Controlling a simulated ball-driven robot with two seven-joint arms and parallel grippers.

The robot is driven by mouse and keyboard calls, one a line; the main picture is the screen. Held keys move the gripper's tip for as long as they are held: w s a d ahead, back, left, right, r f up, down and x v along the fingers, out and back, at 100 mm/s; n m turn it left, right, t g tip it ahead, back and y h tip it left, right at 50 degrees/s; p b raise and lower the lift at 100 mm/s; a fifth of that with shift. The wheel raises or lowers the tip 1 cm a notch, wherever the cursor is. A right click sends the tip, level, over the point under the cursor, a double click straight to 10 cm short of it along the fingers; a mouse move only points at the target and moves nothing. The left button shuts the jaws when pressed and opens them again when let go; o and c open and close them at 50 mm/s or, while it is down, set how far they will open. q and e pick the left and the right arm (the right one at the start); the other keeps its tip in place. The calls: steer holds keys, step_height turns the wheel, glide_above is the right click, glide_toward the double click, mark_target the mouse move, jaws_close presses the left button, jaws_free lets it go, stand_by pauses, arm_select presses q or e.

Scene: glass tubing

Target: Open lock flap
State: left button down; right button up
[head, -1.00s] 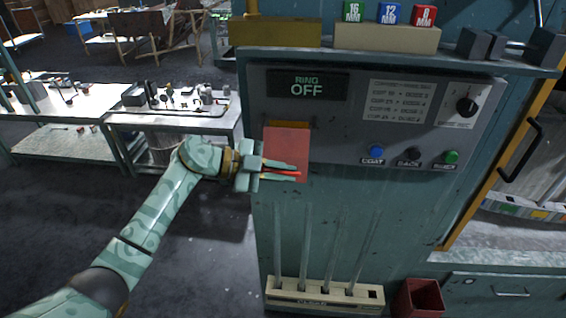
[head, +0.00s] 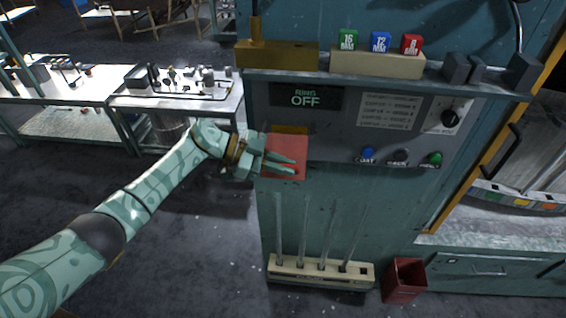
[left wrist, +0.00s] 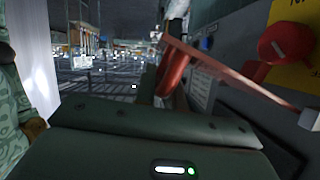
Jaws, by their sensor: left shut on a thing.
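The red lock flap (head: 288,146) hangs on the grey panel of the teal cabinet, below a yellow strip. In the left wrist view the flap (left wrist: 235,75) shows nearly edge-on, tilted out from the panel. Behind it, a red round knob (left wrist: 284,40) sits on a yellow plate (left wrist: 298,70). My left gripper (head: 293,166) reaches in from the left and is shut on the flap's lower part. The exact contact between fingers and flap is partly hidden. My right gripper is not in view.
The panel carries a "RING OFF" display (head: 305,97), a row of buttons (head: 367,154) and a black dial (head: 450,118). Below stand glass rods in a cream rack (head: 320,273) and a red bin (head: 405,280). A workbench (head: 180,98) stands behind at left.

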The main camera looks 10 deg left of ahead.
arm_select(q)
steer(key=c, duration=1.5)
jaws_free()
steer(key=b+v, duration=0.5)
steer(key=v, duration=1.1)
steer(key=shift+a, duration=0.2)
